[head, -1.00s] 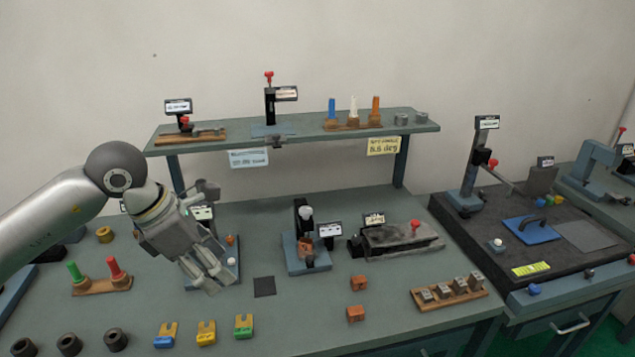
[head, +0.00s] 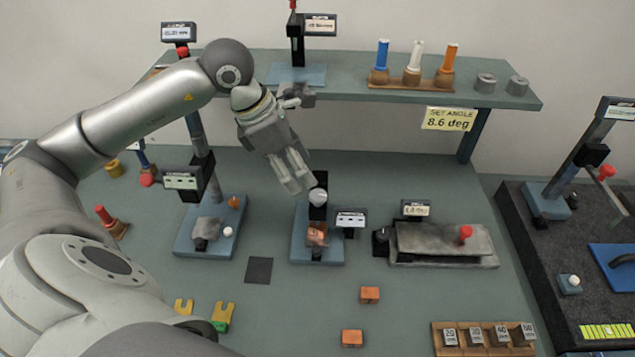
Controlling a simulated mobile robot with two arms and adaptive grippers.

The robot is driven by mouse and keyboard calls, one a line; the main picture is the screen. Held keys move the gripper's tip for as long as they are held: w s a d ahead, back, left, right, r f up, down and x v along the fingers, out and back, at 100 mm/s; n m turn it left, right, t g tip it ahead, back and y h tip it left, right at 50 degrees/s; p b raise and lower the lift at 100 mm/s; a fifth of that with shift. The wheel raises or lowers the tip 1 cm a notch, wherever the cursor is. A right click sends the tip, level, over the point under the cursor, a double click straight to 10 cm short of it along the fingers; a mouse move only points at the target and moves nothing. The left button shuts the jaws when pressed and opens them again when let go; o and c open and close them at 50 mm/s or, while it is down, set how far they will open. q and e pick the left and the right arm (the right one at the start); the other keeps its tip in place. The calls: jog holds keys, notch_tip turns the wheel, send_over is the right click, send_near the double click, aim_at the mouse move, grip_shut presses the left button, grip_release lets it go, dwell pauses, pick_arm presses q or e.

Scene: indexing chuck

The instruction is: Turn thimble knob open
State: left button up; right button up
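A blue-based stand (head: 318,253) is in the middle of the bench in the head view. It has a black column with a pale rounded knob (head: 318,197) on it, which looks like the thimble knob. A copper-coloured block (head: 317,234) sits below the knob, and a small display (head: 350,219) stands to its right. My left gripper (head: 297,188) is empty and points down, just left of and above the knob, seemingly apart from it. Its fingers lie close together in this view, so their opening is unclear. My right gripper is not in view.
Left of the stand is another blue-based gauge (head: 205,246) with a display. Right is a grey plate fixture (head: 443,244) with a red knob. The shelf (head: 345,88) overhangs behind. Orange blocks (head: 369,295) lie in front, with open bench around them.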

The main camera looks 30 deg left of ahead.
aim_at(316, 194)
pick_arm(q)
jog(key=x, duration=0.2)
jog(key=p+x, duration=0.1)
jog(key=x, duration=0.2)
jog(key=p+x, duration=0.1)
jog(key=x, duration=0.1)
jog(key=shift+w+f, duration=0.2)
jog(key=shift+w, duration=0.2)
jog(key=shift+d+f, duration=0.1)
jog(key=shift+f, duration=0.3)
jog(key=shift+f, duration=0.1)
jog(key=shift+c, duration=1.1)
jog(key=c, duration=0.8)
jog(key=shift+f+n+b, duration=0.2)
jog(key=shift+n+b, duration=0.2)
jog(key=shift+b, duration=0.75)
jog(key=shift+r+n+b, duration=0.15)
jog(key=shift+n+b, duration=0.15)
jog(key=shift+b, duration=0.3)
jog(key=shift+r+y, duration=0.15)
jog(key=shift+y, duration=0.15)
